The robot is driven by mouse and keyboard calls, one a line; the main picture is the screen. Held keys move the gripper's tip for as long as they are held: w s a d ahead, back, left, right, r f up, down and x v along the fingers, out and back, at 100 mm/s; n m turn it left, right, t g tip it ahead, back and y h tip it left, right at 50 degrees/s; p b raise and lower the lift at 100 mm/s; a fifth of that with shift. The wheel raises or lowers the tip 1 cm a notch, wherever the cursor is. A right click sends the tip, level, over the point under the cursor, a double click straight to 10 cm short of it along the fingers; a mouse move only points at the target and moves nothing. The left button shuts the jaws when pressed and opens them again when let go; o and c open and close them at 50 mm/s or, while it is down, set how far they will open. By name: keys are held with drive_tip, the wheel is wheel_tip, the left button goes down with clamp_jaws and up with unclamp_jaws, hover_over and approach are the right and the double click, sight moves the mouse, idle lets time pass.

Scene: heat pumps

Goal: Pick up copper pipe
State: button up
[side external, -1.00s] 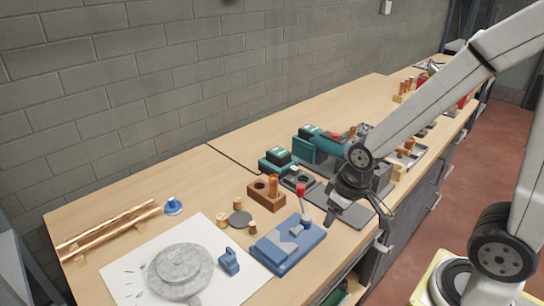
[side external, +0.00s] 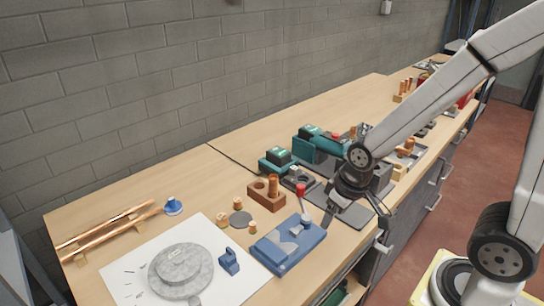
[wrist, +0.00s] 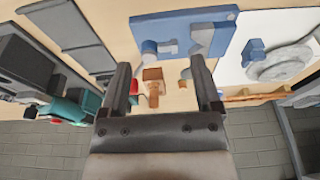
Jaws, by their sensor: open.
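Long copper pipes (side external: 108,231) lie side by side on wooden supports at the far left end of the bench. In the wrist view, a thin strip of copper pipe (wrist: 247,97) shows at the right, beyond the right finger. My gripper (side external: 328,218) hangs above the bench beside the blue fixture, far to the right of the pipes. Its jaws are open and empty in the wrist view (wrist: 161,72).
A blue fixture (side external: 286,250) with a red-knobbed lever stands near my gripper. Behind it are a wooden block (side external: 266,196) with copper pieces and teal tools (side external: 318,145). A grey round part (side external: 180,268) sits on a white sheet. A brick wall runs behind the bench.

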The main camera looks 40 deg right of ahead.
drive_tip(key=w+d+r+m+g, duration=0.1)
drive_tip(key=w+d+m, duration=0.1)
drive_tip(key=w+m, duration=0.8)
drive_tip(key=m+g, duration=0.2)
drive_tip(key=m, duration=0.6)
hover_over(273, 177)
drive_tip(key=shift+s+a+f, duration=0.15)
drive_tip(key=shift+f, duration=0.15)
drive_tip(key=shift+d+f, duration=0.2)
drive_tip(key=shift+f, duration=3.7)
clamp_jaws()
